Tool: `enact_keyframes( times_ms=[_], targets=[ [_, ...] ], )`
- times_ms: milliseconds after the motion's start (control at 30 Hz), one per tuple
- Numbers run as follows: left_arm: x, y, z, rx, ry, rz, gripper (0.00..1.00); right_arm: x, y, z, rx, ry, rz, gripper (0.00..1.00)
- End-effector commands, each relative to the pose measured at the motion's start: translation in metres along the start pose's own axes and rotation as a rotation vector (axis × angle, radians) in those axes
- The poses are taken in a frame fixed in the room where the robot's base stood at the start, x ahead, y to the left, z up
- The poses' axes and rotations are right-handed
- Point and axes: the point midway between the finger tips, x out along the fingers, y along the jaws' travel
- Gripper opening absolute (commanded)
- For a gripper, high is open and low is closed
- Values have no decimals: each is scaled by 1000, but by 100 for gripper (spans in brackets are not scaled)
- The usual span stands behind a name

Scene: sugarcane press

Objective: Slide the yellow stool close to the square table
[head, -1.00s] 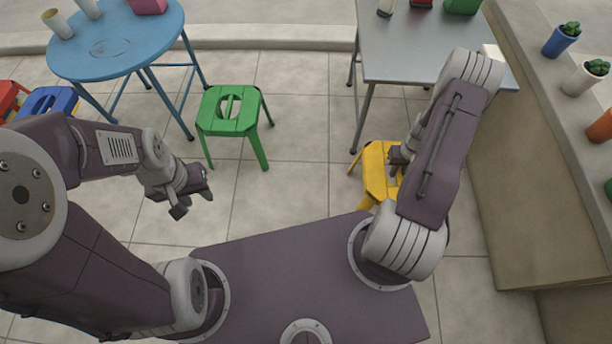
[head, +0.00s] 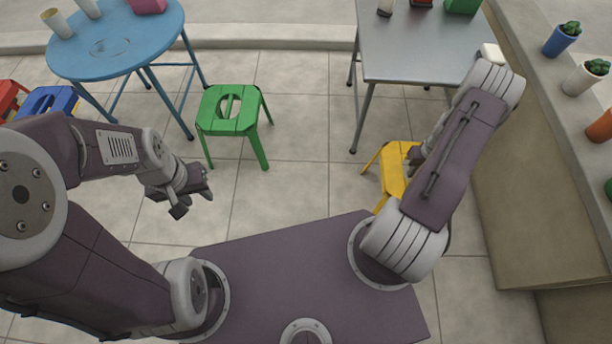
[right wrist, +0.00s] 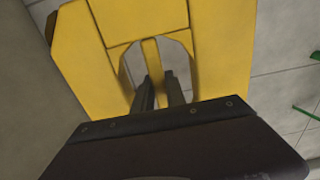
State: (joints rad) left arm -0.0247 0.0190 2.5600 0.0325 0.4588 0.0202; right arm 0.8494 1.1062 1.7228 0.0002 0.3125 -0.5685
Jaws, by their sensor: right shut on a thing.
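The yellow stool (head: 393,171) stands on the tiled floor in front of the grey metal square table (head: 425,50), with a floor gap between them. My right arm hides its right side in the head view. In the right wrist view the stool's seat (right wrist: 215,40) fills the middle, with a slot split by a bar. My right gripper (right wrist: 158,88) has its two fingers in the slot, one on each side of the bar, shut on the stool. My left gripper (head: 194,202) is open and empty above the floor at left, away from the stool.
A green stool (head: 228,112) stands left of centre beside the round blue table (head: 118,40). A blue stool (head: 48,101) is at far left. A concrete ledge with potted plants (head: 562,38) runs along the right. Floor between the green and yellow stools is clear.

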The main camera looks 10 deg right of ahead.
Motion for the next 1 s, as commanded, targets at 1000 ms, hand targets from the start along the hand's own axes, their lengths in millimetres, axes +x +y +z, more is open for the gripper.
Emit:
enact_keyframes(
  times_ms=[1000],
  targets=[
    [6,0,1,0,0,0,36,0,44,1,-1,0,0,36]
  ],
)
